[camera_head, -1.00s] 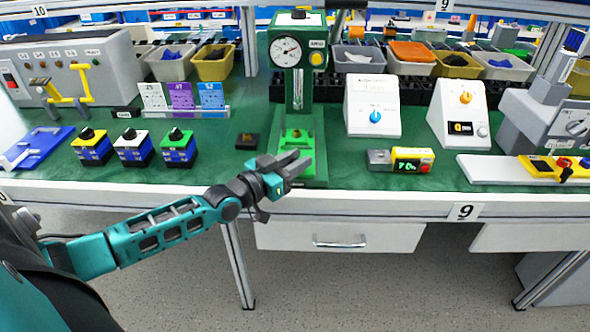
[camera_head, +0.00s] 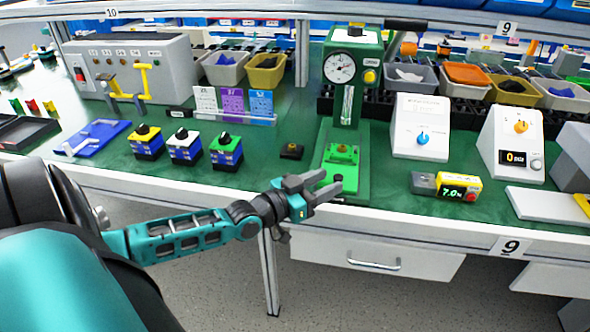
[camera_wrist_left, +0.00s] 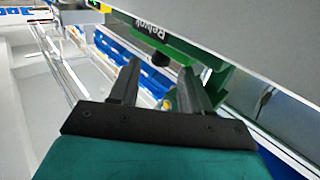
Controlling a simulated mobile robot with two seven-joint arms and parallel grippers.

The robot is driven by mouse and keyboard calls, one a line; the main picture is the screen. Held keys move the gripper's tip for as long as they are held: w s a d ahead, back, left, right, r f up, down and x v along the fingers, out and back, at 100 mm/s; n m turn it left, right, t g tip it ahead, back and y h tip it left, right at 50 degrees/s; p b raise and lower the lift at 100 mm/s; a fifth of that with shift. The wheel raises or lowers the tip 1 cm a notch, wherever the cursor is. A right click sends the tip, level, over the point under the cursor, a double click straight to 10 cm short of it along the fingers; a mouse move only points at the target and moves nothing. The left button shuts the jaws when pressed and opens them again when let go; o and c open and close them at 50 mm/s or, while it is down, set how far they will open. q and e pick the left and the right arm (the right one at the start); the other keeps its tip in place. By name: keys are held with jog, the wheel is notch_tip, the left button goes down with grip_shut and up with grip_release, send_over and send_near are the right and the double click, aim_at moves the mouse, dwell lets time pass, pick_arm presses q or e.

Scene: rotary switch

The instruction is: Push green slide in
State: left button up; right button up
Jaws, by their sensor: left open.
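The green slide (camera_head: 341,153) is a bright green block at the foot of the green press (camera_head: 352,100), which has a round dial and a yellow button. My left gripper (camera_head: 331,183) is open and empty in front of the press foot, near the table's front edge, and covers the lower front of the press base. I cannot tell whether a finger touches the slide. In the left wrist view my open fingers (camera_wrist_left: 160,66) point toward a green part with white lettering (camera_wrist_left: 148,32). My right gripper is not in view.
A small black box (camera_head: 291,151) stands left of the press, and three switch boxes (camera_head: 185,146) stand further left. A small grey-and-yellow device with a display (camera_head: 446,187) lies right of the press. A drawer (camera_head: 378,255) is below the table edge (camera_head: 440,222).

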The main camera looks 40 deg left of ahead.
pick_arm(q)
jog(key=p+v, duration=0.1)
jog(key=v, duration=0.7)
jog(key=shift+s, duration=0.3)
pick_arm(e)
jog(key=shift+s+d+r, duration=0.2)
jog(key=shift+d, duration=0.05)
pick_arm(q)
jog(key=shift+o, duration=0.2)
jog(key=shift+a, duration=0.1)
